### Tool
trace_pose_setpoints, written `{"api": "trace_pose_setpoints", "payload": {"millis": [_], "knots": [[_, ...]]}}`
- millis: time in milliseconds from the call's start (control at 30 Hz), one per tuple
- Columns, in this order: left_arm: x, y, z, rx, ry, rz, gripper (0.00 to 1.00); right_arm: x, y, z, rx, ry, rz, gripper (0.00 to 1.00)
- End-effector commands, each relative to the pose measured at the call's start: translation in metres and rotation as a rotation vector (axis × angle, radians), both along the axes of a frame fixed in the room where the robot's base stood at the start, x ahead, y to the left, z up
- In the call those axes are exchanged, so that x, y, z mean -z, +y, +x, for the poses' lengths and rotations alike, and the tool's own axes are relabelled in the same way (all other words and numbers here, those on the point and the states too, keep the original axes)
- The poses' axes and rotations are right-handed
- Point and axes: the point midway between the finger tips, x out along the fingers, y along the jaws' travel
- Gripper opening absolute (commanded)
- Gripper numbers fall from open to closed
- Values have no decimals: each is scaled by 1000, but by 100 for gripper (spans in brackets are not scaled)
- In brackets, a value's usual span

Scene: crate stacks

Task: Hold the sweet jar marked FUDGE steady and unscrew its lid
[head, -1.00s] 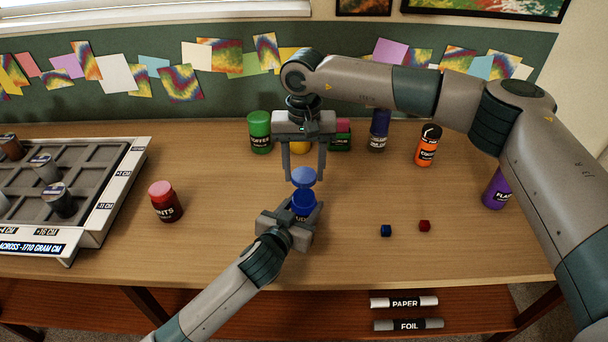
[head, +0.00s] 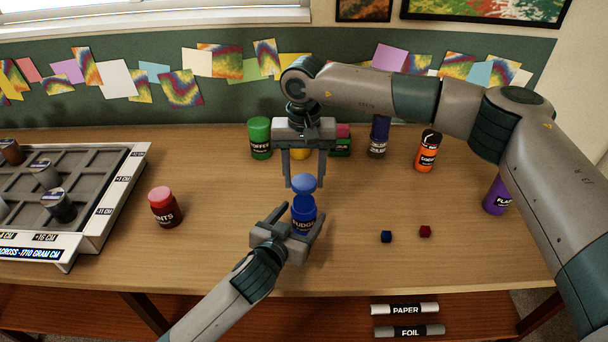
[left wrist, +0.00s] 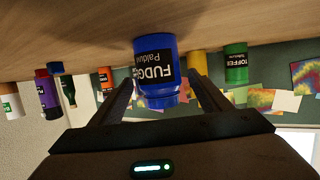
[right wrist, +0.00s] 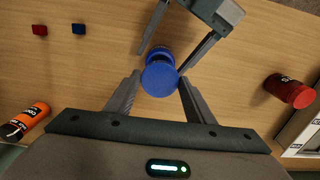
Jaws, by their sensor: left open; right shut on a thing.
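The blue FUDGE jar (head: 304,215) stands upright on the table, its label facing my left gripper. It also shows in the left wrist view (left wrist: 154,50). Its lighter blue lid (head: 303,183) is above the jar's top, apparently apart from it, and shows as a blue disc in the right wrist view (right wrist: 160,78). My right gripper (head: 304,184) points down from above and is shut on the lid. My left gripper (head: 298,218) is open low in front of the jar, with its fingers on either side and apart from it.
A red-lidded jar (head: 165,208) stands left, near a grey compartment tray (head: 118,180). Green (head: 260,138), dark blue (head: 379,138), orange (head: 427,152) and purple (head: 496,195) jars stand behind and right. Blue (head: 386,237) and red (head: 425,231) cubes lie right of the FUDGE jar.

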Motion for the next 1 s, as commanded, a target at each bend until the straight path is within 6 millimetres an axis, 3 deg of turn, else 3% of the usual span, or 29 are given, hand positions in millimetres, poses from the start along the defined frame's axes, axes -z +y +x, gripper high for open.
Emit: {"api": "trace_pose_setpoints", "payload": {"millis": [500,1000], "knots": [[-23,30,-73,1,0,-1,71,10,0,0,0,0,0,22],[-27,35,-84,-1,0,2,71,11,0,0,0,0,0,22]]}}
